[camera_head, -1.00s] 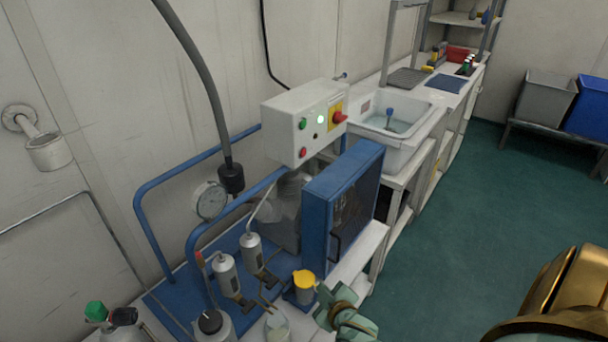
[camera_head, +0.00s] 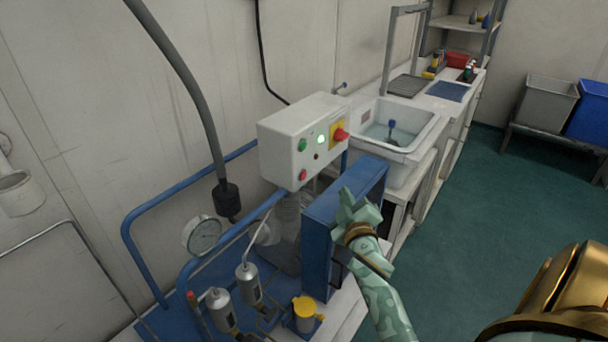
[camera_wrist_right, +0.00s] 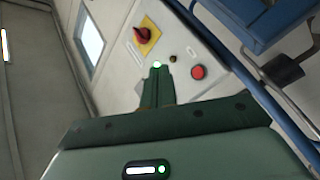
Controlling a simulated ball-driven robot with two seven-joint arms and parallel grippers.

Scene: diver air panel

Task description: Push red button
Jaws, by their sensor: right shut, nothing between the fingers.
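The red button (camera_head: 303,174) is a small round button low on the front of the white control box (camera_head: 278,150), below a green button (camera_head: 302,145). It also shows in the right wrist view (camera_wrist_right: 198,72), right of my fingertips and uncovered. My right gripper (camera_head: 346,197) is shut and empty. In the head view it appears over the blue cabinet, right of and below the box, apart from the button. In the right wrist view its closed fingers (camera_wrist_right: 157,80) point toward the panel. My left gripper is out of view.
A red rotary knob (camera_head: 341,135) on a yellow plate and a lit white lamp (camera_head: 321,139) share the panel. The blue cabinet (camera_head: 318,228) stands below the box. Blue rails (camera_head: 145,262), a pressure gauge (camera_head: 202,235) and a yellow-topped cup (camera_head: 304,312) are at left and front.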

